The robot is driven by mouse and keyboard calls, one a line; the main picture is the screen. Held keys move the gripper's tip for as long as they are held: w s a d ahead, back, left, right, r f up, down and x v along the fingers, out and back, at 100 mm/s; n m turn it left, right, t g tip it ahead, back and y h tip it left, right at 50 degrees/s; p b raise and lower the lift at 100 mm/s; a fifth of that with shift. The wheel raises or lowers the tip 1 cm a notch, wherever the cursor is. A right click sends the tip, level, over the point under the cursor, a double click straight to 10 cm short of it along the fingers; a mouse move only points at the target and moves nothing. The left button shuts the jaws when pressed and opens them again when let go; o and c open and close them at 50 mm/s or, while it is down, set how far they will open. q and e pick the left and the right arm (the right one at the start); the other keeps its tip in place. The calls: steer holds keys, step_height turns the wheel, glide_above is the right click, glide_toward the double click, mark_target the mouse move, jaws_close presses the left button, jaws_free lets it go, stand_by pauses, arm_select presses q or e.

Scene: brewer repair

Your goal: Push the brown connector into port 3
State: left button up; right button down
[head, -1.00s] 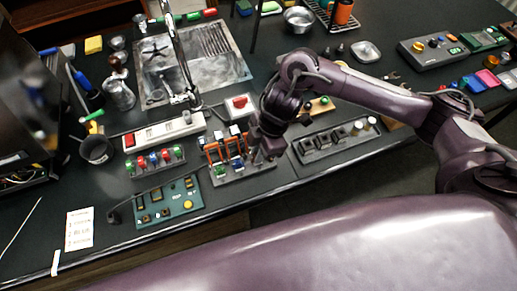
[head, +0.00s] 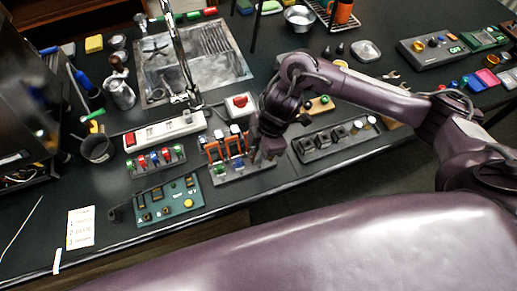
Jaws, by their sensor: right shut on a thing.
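My right gripper (head: 262,153) points down at the right end of a grey block (head: 240,173) with orange levers. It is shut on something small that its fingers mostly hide. I cannot make out the brown connector's colour or shape there. The block carries a blue piece (head: 238,163) and a green piece (head: 220,171) left of the gripper. I cannot read port numbers, and I cannot tell whether the held piece touches a port. My left gripper is not in view.
A green circuit board (head: 168,200) lies front left, with a row of coloured knobs (head: 156,161) behind it. A white power strip (head: 165,131) and a red-knobbed box (head: 240,104) stand behind the block. A grey socket panel (head: 338,139) is close on the right. The counter's front edge is near.

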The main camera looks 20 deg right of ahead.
steer(key=c, duration=1.3)
jaws_free()
steer(key=shift+c, duration=0.2)
steer(key=shift+r, duration=0.1)
steer(key=v, duration=0.7)
steer(key=shift+r, duration=0.35)
steer(key=shift+s+d+f, duration=0.1)
steer(key=shift+s, duration=0.05)
